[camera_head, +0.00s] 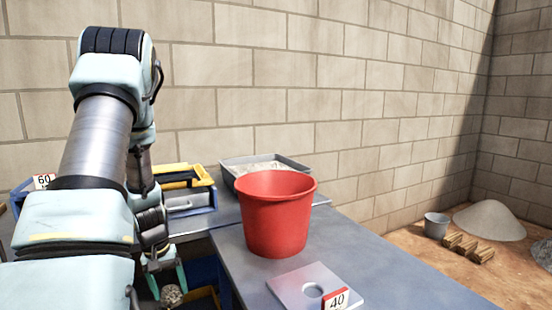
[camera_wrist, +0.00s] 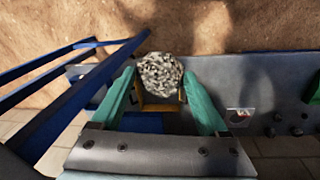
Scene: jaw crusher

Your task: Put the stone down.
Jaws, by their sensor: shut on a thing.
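The stone (camera_wrist: 160,75) is a round, speckled grey-and-white lump. It sits between the two green fingertips of my gripper (camera_wrist: 158,90) in the wrist view. In the head view the stone (camera_head: 171,294) shows low at the left, at the tips of my gripper (camera_head: 167,285), beside the left edge of the table. My gripper is shut on the stone. Below it in the wrist view are a yellow-brown part and a dark opening; whether the stone touches anything there I cannot tell.
A red bucket (camera_head: 276,221) and a grey plate with a hole (camera_head: 290,288), marked 40, stand on the table (camera_head: 390,270). A grey tray (camera_head: 236,165) of pale material lies behind. Blue rails (camera_wrist: 65,85) run at the left in the wrist view. The table's right side is clear.

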